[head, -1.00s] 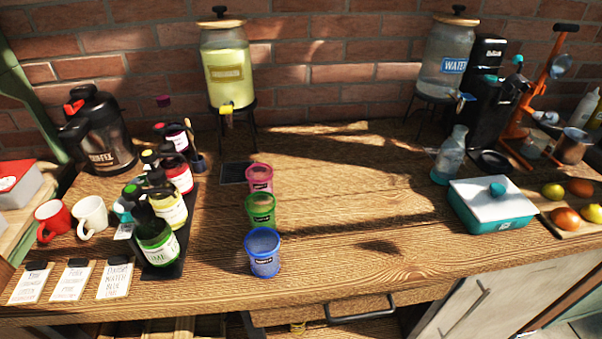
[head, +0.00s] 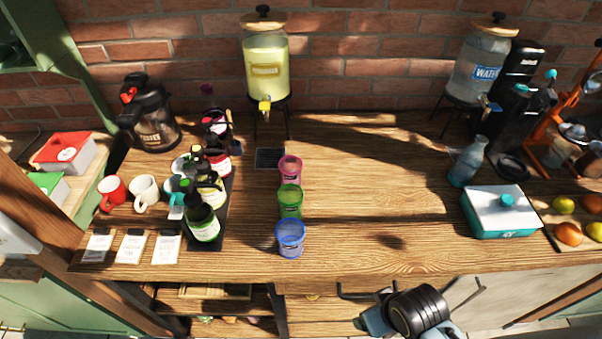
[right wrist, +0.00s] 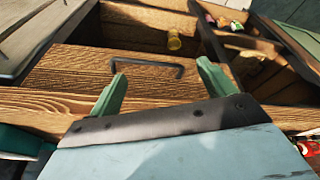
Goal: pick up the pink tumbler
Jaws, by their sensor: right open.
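The pink tumbler (head: 290,168) stands upright on the wooden table in the head view, at the back of a row of three. The green tumbler (head: 290,201) is just in front of it, and the blue tumbler (head: 290,238) is nearest the table's front edge. My right arm shows at the bottom of the head view, in front of the table and well short of the tumblers. In the right wrist view my right gripper (right wrist: 160,90) is open and empty, its green fingers apart near the table edge and a drawer handle. My left gripper is not in view.
Several syrup bottles (head: 203,214) stand left of the tumblers, with mugs (head: 144,193) beyond. A drink dispenser (head: 266,70) stands behind. A teal box (head: 499,212) and a glass bottle (head: 467,163) are at the right. The table's middle, right of the tumblers, is clear.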

